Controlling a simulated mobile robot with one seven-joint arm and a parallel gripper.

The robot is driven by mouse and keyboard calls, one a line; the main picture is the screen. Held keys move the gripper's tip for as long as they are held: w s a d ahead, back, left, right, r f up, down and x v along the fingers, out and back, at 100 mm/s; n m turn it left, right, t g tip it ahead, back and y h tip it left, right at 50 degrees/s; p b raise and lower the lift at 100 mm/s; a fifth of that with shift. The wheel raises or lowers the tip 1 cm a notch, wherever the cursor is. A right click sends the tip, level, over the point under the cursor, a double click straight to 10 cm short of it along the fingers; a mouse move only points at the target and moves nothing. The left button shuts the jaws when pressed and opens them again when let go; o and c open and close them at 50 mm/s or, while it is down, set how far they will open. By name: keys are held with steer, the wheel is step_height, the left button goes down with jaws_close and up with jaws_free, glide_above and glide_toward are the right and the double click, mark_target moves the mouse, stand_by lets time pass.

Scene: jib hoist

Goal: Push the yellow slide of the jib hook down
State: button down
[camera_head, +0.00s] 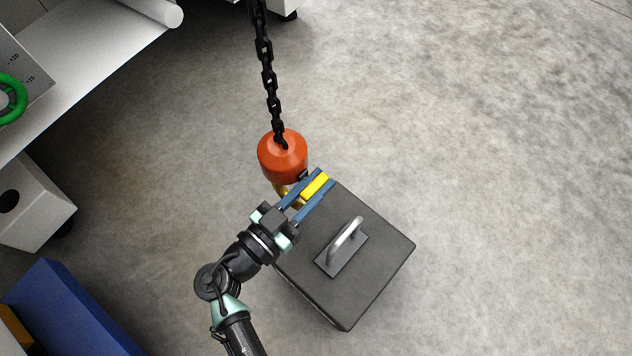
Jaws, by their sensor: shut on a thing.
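The jib hook hangs from a black chain (268,75) and has an orange-red round body (283,156). A gold-coloured part (281,189) shows below the body, partly hidden by my gripper. The yellow slide (315,186) sits at the lower right of the body. My gripper (319,182) comes from the lower left, with its two blue fingers on either side of the yellow slide, shut on it. The hook's lower end is hidden behind the gripper.
A dark grey box (380,245) with a metal handle (345,243) stands on the floor below and right of the hook. A white bench (90,60) with a green handwheel (10,98) and a blue bin (70,310) are at left. The floor at right is clear.

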steer(key=c, duration=1)
jaws_free()
steer(key=shift+f, duration=0.3)
steer(key=shift+r, duration=0.1)
steer(key=shift+s, duration=0.1)
steer(key=p+v, duration=0.3)
steer(key=v, duration=1)
